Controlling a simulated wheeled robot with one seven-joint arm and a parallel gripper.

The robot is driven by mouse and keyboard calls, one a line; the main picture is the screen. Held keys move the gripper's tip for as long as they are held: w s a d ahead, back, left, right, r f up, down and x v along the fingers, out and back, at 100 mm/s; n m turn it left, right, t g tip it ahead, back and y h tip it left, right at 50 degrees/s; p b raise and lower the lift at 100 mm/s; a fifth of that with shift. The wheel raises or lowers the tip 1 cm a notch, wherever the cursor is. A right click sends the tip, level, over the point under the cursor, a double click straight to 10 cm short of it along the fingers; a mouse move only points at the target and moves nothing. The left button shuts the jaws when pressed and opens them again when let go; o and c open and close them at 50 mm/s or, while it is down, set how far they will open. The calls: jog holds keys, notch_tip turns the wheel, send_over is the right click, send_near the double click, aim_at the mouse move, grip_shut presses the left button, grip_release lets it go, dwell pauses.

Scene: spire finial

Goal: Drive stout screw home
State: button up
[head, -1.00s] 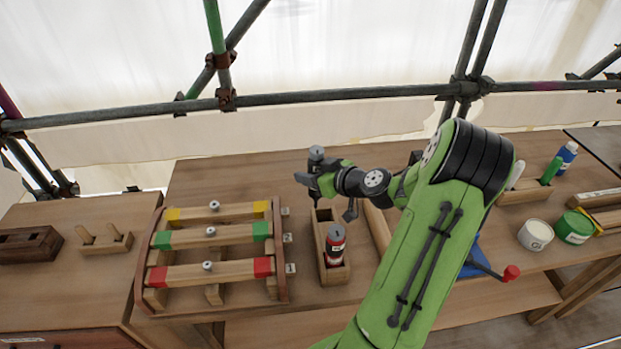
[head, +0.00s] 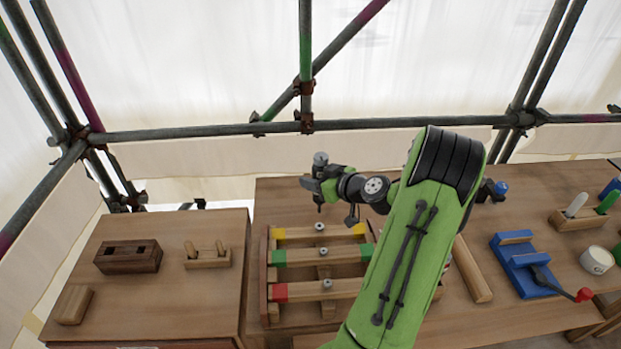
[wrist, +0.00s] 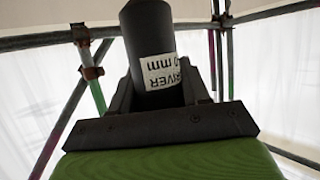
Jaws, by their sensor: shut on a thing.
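My gripper (head: 314,184) is shut on a dark grey driver (head: 320,160), held upright with its shaft pointing down. In the wrist view the driver (wrist: 150,40) stands between the jaws, with a white label partly reading "DRIVER" and "mm". Below is a wooden rack (head: 264,290) with three bars. Each bar carries a grey screw: one on the yellow-ended bar (head: 320,226), one on the green-ended bar (head: 322,251), one on the red-ended bar (head: 327,283). The driver's tip appears behind and above the yellow-ended bar, apart from its screw. Which screw is stout I cannot tell.
My arm hides the rack's right side. On the left bench are a dark slotted block (head: 128,257), a small pegged holder (head: 207,257) and a wooden block (head: 74,305). A blue fixture with a red-knobbed lever (head: 520,262) stands right. Scaffold tubes (head: 400,124) run behind.

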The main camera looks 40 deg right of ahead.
jog(key=shift+s+d+f, duration=0.1)
jog(key=shift+f, duration=0.3)
jog(key=shift+f+b, duration=0.35)
jog(key=shift+f, duration=0.15)
jog(key=shift+f+b, duration=0.4)
jog(key=shift+f, duration=0.8)
jog(key=shift+f+b, duration=0.75)
jog(key=shift+b, duration=0.4)
